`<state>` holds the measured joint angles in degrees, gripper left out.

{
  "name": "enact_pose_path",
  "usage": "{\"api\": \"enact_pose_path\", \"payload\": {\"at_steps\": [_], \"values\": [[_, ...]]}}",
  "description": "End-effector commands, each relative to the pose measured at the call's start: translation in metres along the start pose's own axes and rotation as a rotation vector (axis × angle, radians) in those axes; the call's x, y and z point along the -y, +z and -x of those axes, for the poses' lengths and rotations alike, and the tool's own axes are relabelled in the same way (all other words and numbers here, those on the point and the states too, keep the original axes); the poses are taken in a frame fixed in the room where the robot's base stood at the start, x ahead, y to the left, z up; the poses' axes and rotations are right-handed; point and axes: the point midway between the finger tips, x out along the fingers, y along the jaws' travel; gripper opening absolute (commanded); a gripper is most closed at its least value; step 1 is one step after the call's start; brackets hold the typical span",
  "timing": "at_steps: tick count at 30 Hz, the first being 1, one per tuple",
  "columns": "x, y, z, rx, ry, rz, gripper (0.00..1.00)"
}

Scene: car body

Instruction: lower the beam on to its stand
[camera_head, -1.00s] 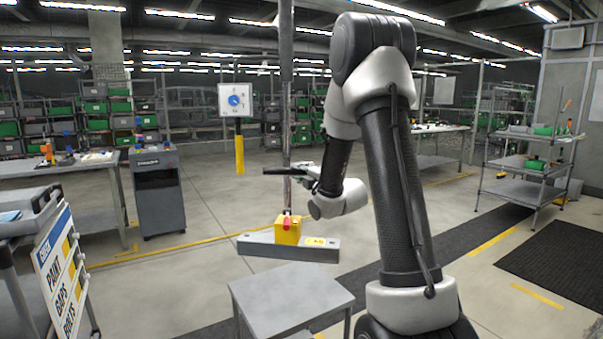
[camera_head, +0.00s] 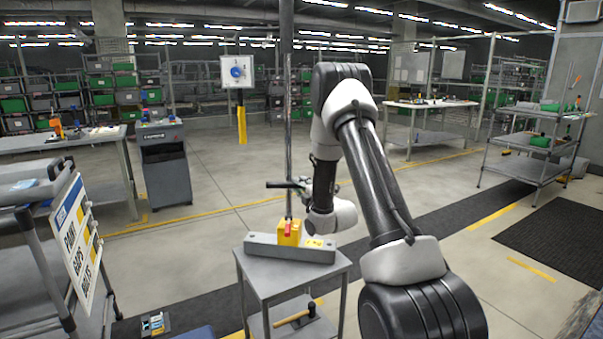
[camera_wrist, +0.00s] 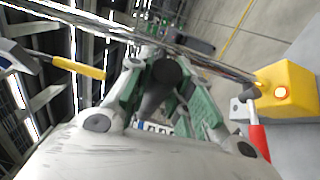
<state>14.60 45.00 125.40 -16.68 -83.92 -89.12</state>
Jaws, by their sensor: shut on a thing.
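The beam (camera_head: 268,249) is a grey bar with a yellow block (camera_head: 289,233) and red lever on top, under a vertical metal pole (camera_head: 288,110). It lies level over the stand (camera_head: 305,278), a small grey table. It looks on or barely above the top; contact is unclear. My gripper (camera_head: 301,185) is beside the pole above the block, shut on a dark handle (camera_head: 276,184) that crosses the pole. In the wrist view my green-sided fingers (camera_wrist: 168,85) close around this dark handle (camera_wrist: 165,72). The yellow block (camera_wrist: 288,90) and red lever (camera_wrist: 258,142) show at the right.
A hammer (camera_head: 294,317) lies on the stand's lower shelf. A sign board (camera_head: 77,240) on a cart stands at the left. A dial post (camera_head: 237,73) and grey cabinet (camera_head: 163,165) are behind. Shelving (camera_head: 537,140) is at the right.

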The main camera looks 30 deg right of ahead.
Motion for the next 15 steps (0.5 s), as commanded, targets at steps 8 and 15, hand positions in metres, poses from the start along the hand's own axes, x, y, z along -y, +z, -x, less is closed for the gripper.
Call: {"api": "enact_pose_path", "payload": {"at_steps": [8, 15], "values": [[0.0118, -0.0014, 0.0008, -0.002, -0.001, -0.001, 0.00], [0.0110, -0.0015, 0.0006, -0.003, -0.001, 0.000, 0.24]]}}
